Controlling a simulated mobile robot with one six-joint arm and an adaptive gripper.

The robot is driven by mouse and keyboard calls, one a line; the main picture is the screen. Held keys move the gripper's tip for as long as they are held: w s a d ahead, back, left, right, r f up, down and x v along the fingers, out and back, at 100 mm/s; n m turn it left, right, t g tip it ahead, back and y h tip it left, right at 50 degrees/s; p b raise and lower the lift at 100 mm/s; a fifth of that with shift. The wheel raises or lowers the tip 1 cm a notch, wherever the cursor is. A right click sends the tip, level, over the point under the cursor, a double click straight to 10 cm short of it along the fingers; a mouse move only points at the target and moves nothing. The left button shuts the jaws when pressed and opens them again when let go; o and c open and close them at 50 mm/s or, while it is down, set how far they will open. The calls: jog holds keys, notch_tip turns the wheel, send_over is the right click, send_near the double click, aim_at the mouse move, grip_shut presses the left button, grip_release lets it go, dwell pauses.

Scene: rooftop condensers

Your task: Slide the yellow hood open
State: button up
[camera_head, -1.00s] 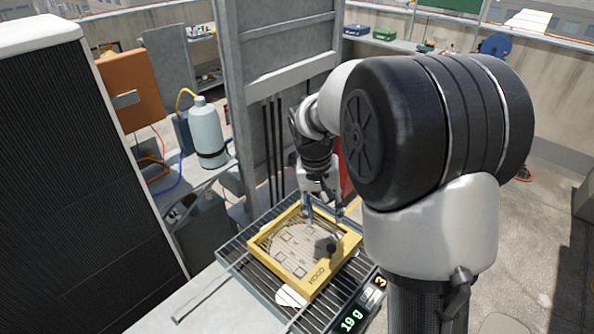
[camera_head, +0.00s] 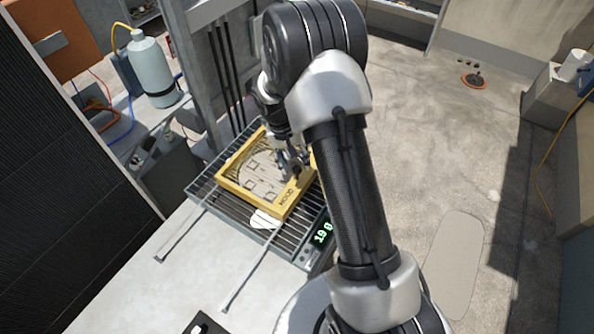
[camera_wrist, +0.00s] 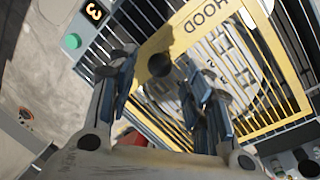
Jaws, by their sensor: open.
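The yellow hood (camera_head: 283,206) is a square frame marked HOOD, lying on a dark grate over a pale round plate. It also shows in the wrist view (camera_wrist: 196,20). A dark round knob (camera_wrist: 160,65) stands on the hood near a corner. My gripper (camera_head: 290,163) is over the knob's side of the hood and partly hides it. In the wrist view my gripper (camera_wrist: 160,78) is open, with the knob appearing between its two fingers. Neither finger clearly touches the knob. I cannot tell how far down the fingers reach around it.
The grate (camera_head: 205,188) has two thin rails (camera_head: 182,234) running toward the near side over a pale counter (camera_head: 165,290). A pale gas cylinder (camera_head: 153,70) and a grey post stand behind. Open floor lies at the right.

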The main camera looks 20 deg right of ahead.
aim_at(296, 167)
jog(key=shift+s+d+f+b, duration=0.15)
jog(key=shift+d+f, duration=0.1)
jog(key=shift+f, duration=0.9)
jog(key=shift+d+f+b, duration=0.15)
jog(key=shift+d+f, duration=0.05)
jog(key=shift+f, duration=0.95)
grip_shut()
